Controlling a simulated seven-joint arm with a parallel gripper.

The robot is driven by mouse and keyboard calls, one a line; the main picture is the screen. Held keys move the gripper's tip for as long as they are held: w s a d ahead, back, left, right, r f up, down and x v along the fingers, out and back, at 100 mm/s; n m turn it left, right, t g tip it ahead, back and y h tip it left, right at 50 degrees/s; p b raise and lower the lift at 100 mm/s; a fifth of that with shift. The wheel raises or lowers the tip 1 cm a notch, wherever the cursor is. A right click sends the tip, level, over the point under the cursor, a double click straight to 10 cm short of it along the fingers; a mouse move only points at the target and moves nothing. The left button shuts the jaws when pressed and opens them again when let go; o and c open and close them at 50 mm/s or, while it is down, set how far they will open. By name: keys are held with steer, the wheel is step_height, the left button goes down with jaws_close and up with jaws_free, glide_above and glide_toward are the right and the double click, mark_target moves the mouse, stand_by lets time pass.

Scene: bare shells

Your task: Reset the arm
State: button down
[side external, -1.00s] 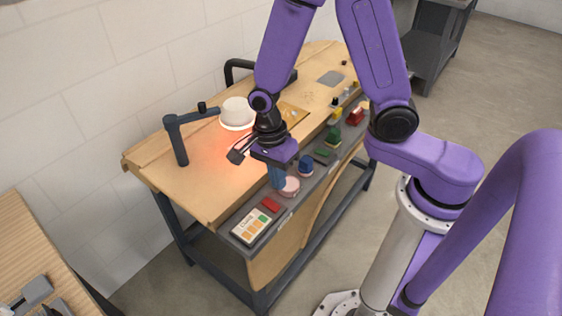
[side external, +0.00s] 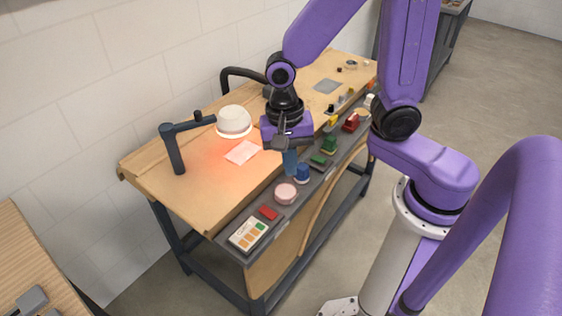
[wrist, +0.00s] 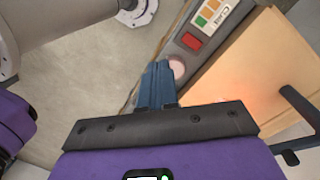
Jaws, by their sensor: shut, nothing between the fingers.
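My gripper (side external: 290,170) hangs above the front of the wooden workbench (side external: 200,195), fingers pointing down, near the grey control strip. Its blue fingers are together and empty. In the wrist view the shut fingers (wrist: 158,66) show side by side, with nothing between them. In that view their tips appear close to a round pink button on the strip; I cannot tell their exact height above it.

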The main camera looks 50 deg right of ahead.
steer(key=s+d+r+n, duration=0.2)
steer(key=s+n, duration=0.3)
steer(key=n, duration=0.6)
steer(key=s+d+r+n+t, duration=0.1)
steer(key=s+d+r+n, duration=0.2)
steer(key=s+n, duration=0.3)
steer(key=n, duration=0.5)
steer(key=shift+s+d+r, duration=0.2)
steer(key=shift+d+r, duration=0.15)
steer(key=shift+r, duration=0.05)
